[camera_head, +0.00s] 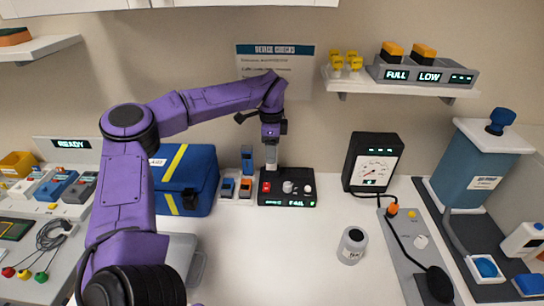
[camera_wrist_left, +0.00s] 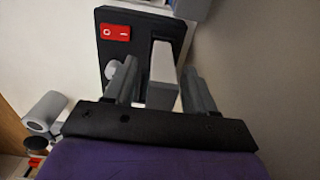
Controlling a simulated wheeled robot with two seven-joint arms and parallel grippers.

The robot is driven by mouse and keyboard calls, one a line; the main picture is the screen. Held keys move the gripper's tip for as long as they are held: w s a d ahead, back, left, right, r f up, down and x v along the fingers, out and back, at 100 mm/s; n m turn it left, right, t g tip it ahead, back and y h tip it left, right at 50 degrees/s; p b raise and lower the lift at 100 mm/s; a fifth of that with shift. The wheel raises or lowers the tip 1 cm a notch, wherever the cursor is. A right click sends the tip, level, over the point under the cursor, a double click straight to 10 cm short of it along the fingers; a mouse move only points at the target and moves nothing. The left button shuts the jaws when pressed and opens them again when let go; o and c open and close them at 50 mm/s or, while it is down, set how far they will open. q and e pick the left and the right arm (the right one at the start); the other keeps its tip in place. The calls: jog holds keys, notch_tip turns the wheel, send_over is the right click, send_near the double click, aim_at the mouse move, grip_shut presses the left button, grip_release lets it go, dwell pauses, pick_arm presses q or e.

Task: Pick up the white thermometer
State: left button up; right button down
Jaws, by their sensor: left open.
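A white upright block, which looks like the white thermometer (camera_wrist_left: 162,62), stands between the two grey fingers of my left gripper (camera_wrist_left: 160,84) in the left wrist view. The fingers are apart, with a finger on each side of it. In the head view the thermometer (camera_head: 271,157) shows as a pale upright piece at the black device with a red switch (camera_head: 287,201). My left gripper (camera_head: 271,143) is above that device, pointing down. The fingers hide part of the thermometer. My right gripper is not in view.
A blue bag with yellow stripes (camera_head: 203,172) and small blue and orange items (camera_head: 246,187) stand left of the device. A black gauge box (camera_head: 374,163) stands to the right. The white bench between is clear.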

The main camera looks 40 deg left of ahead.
pick_arm(q)
jog(key=shift+w, duration=0.1)
grip_shut()
jog(key=shift+r, duration=0.1)
